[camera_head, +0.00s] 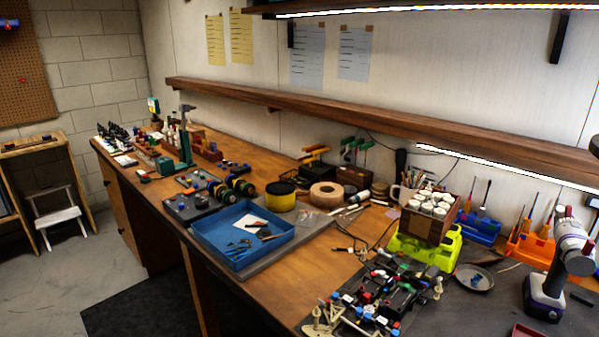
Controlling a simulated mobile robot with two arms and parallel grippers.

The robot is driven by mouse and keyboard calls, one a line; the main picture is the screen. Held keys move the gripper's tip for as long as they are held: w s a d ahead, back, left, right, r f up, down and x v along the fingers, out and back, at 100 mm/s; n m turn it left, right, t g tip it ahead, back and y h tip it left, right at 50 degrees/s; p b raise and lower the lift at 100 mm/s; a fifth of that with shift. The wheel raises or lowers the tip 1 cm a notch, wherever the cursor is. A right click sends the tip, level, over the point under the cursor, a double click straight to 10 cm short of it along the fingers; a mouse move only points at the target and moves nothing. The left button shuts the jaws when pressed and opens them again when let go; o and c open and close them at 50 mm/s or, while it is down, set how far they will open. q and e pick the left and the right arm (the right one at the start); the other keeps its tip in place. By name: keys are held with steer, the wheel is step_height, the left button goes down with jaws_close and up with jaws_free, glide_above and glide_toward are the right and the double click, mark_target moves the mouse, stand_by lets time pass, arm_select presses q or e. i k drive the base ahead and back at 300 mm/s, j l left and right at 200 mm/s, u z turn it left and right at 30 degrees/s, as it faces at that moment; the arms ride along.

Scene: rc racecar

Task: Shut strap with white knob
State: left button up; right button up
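The racecar chassis (375,296) lies on the dark work mat at the front of the bench. It is a black frame with small red, blue, green and white parts on it and beige parts at its front left and right edges. Small white pieces show on it, but at this size I cannot tell which one is the white knob. I cannot make out the strap or whether it is open or shut. Neither of my grippers is in view.
A blue tray (205,241) with small tools stands left of the chassis. Behind the chassis is a lime-green stand (410,247) under a wooden box of white-topped jars. A cordless drill (545,290) stands at right, past a round dish (474,291). A shelf (380,122) overhangs the bench.

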mark_target(421, 301)
steer(key=k+l+z, duration=0.45)
steer(key=z, duration=0.15)
steer(key=k+l+u, duration=0.1)
steer(key=l+u, duration=0.15)
steer(key=u, duration=0.15)
steer(key=k+l+u, duration=0.15)
steer(key=u, duration=0.3)
steer(key=k+l+u, duration=0.2)
steer(key=u, duration=0.2)
